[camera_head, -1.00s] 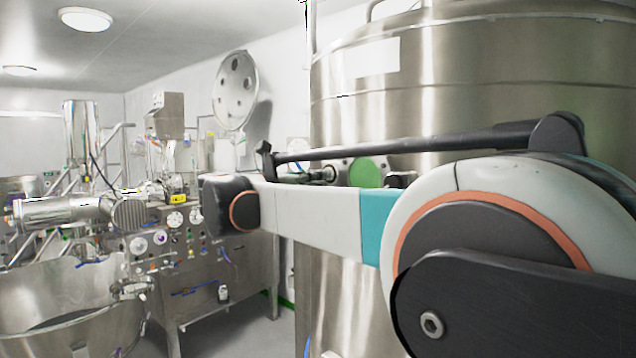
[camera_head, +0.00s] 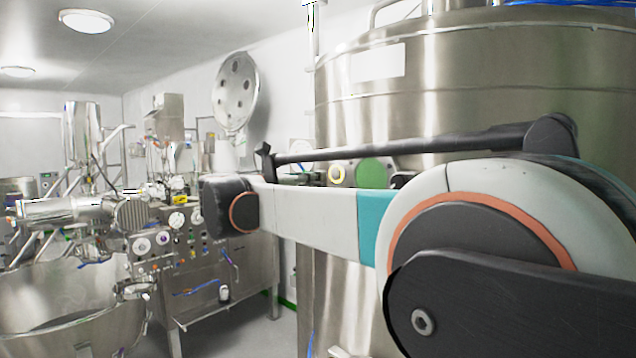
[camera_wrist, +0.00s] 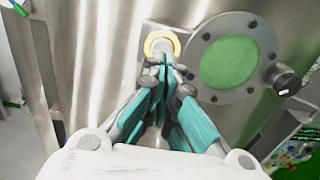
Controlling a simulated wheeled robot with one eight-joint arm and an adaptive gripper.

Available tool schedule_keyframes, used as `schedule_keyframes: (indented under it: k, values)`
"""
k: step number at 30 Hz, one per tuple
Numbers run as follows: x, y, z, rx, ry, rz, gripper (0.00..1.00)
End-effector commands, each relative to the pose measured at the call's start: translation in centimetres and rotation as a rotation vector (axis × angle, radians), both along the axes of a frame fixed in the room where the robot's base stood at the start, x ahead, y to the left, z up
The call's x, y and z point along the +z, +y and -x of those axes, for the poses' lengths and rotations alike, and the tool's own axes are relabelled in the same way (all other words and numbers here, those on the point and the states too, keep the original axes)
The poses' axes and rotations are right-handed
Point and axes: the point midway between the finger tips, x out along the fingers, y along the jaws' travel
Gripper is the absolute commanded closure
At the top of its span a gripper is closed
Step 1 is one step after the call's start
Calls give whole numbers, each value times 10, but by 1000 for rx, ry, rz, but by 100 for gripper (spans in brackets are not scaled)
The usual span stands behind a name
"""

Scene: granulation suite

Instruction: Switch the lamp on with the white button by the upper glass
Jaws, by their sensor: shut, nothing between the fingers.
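The white button (camera_wrist: 161,43) sits on a small plate on the steel tank, left of the upper glass (camera_wrist: 229,62), a green round pane in a bolted flange. A yellow ring glows around the button. In the head view the lit button (camera_head: 337,174) and the green glass (camera_head: 371,173) show just above my arm. My gripper (camera_wrist: 165,66) is shut and empty in the wrist view, its tips right at the button's lower edge. I cannot tell whether they touch it. In the head view my gripper is hidden.
The large steel tank (camera_head: 480,85) fills the right side. A dark knob (camera_wrist: 287,82) stands out right of the glass. A steel bench with gauges (camera_head: 225,260) and an open bowl (camera_head: 60,300) are at left. A bluish strip (camera_head: 570,3) shows above the tank.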

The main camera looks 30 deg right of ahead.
Motion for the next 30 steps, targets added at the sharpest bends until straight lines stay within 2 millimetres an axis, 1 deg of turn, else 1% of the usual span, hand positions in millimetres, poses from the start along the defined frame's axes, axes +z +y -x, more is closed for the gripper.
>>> schedule_keyframes:
  k: [1, 9, 12, 15, 18, 21, 30]
  values:
    - [-1, 11, 3, 3, 0, 0, 100]
    - [-2, 57, 17, 4, 0, 0, 100]
    - [-2, 73, 23, 4, 0, 0, 100]
    - [-1, 84, 27, 3, 0, 0, 100]
    - [-1, 91, 29, 2, 0, 0, 100]
    - [0, 94, 31, 1, 0, 0, 100]
    - [0, 95, 31, 1, 0, 0, 100]
